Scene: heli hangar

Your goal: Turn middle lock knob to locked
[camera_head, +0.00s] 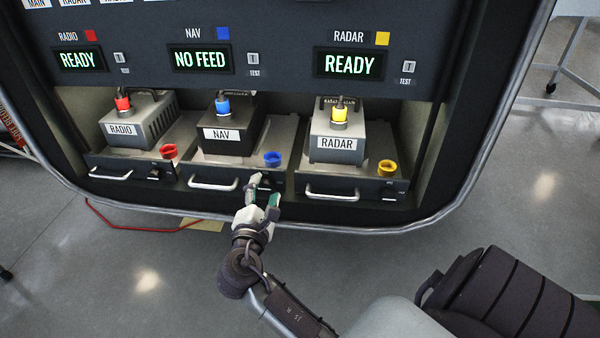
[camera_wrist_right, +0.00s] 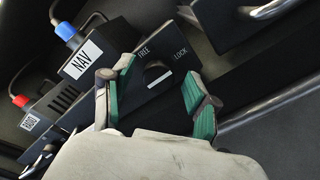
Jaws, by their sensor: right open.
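In the head view the fingers partly hide the knob. The NAV box (camera_head: 232,134) with a blue plug sits on the middle tray. My left gripper is not in view.
The RADIO box (camera_head: 140,120) is on the left and the RADAR box (camera_head: 337,143) on the right, each on a tray with a handle. The middle tray handle (camera_head: 213,186) is left of my gripper. The NAV display (camera_head: 201,59) reads NO FEED. Floor below is open.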

